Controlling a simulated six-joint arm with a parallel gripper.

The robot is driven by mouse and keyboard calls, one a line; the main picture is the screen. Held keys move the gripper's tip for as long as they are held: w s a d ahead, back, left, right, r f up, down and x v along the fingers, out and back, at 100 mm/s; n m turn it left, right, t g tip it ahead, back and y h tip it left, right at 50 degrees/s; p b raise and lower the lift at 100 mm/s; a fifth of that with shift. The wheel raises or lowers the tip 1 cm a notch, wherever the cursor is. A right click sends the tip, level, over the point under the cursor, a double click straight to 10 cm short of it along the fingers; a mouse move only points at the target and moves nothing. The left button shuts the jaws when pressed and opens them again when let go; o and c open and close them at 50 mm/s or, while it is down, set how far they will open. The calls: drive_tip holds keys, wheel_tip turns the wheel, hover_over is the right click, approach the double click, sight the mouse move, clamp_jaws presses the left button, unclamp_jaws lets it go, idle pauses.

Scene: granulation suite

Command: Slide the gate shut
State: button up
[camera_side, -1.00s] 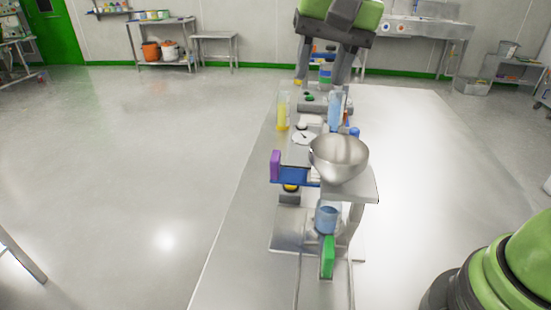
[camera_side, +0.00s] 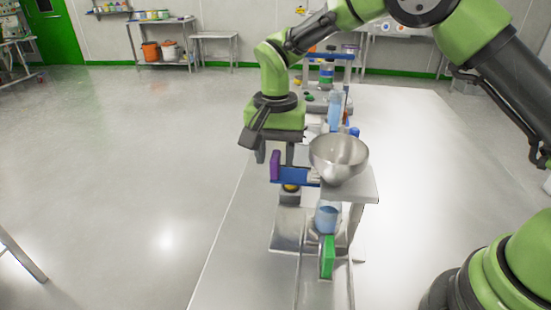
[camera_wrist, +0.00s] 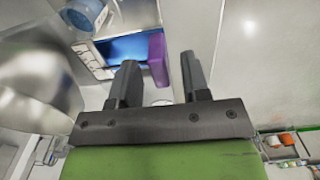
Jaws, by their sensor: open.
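A blue plate (camera_side: 293,176) with a purple upright block (camera_side: 275,165) at its left end sits beneath the bench stand, by the steel bowl; I take it for the gate. In the wrist view the blue plate (camera_wrist: 122,48) and purple block (camera_wrist: 157,47) lie just beyond my fingertips. My gripper (camera_side: 275,154) points down at the left side of the stand. Its jaws are open and empty, and in the wrist view (camera_wrist: 159,60) the purple block shows in the gap between them. I cannot tell how deep the fingertips reach beside the block.
A steel bowl (camera_side: 340,160) stands on the stand close right of my gripper. A beaker of blue liquid (camera_side: 327,219) and a green block (camera_side: 328,257) are below it. A tall blue cylinder (camera_side: 335,110) stands behind. Left of the bench edge is open floor.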

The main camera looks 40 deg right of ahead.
drive_tip(key=shift+f, duration=0.85)
clamp_jaws()
drive_tip(key=shift+s+a, duration=1.05)
unclamp_jaws()
drive_tip(key=shift+r, duration=0.15)
wheel_tip(320, 180, up, 10)
